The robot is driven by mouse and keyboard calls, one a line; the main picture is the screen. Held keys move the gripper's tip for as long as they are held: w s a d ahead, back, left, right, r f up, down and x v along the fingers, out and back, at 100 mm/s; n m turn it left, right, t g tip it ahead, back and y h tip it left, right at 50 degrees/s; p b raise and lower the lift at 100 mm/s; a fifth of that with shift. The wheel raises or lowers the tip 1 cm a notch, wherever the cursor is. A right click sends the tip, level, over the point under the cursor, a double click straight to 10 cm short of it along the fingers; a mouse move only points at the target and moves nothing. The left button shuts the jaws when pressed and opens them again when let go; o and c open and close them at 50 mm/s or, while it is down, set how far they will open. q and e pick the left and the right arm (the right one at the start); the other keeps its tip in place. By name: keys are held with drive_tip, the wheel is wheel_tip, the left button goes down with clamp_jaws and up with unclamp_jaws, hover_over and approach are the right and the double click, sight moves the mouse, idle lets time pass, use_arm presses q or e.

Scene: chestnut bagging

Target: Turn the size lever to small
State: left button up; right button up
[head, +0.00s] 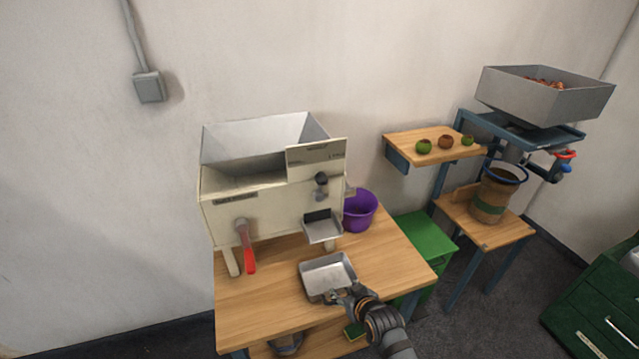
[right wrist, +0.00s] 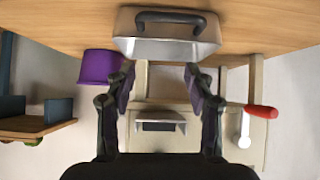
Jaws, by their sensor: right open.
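The cream machine (head: 275,208) stands on the wooden table with an open hopper on top. A lever with a red handle (head: 248,260) is on its front left, hanging down and tilted slightly right. It also shows in the right wrist view, where the picture is upside down (right wrist: 261,111). A dark knob (head: 321,181) sits on the front right, below a label plate too small to read. My right gripper (head: 338,295) is at the metal tray's front edge, away from the lever. Its fingers (right wrist: 159,75) are apart with nothing between them. My left gripper is out of view.
The metal tray (head: 313,272) lies on the wooden table (head: 255,312) below the machine's chute (head: 323,230). A purple bucket (head: 360,211) stands to the machine's right. A green stool (head: 425,240) and a weighing stand are farther right.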

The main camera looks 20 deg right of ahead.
sight(323, 184)
drive_tip(key=w+a+r+t+p, duration=0.1)
drive_tip(key=w+r+t, duration=0.3)
drive_tip(key=r, duration=0.9)
drive_tip(key=w+r+t, duration=0.4)
drive_tip(key=r, duration=0.9)
drive_tip(key=w+p, duration=0.1)
drive_tip(key=w, duration=0.2)
drive_tip(key=w+p, duration=0.1)
drive_tip(key=w, duration=0.3)
drive_tip(key=w+p, duration=0.1)
drive_tip(key=w, duration=0.2)
drive_tip(key=shift+w+a, duration=0.2)
drive_tip(key=shift+a, duration=0.15)
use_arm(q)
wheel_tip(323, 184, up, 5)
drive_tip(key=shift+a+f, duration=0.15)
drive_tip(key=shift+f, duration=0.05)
use_arm(e)
clamp_jaws()
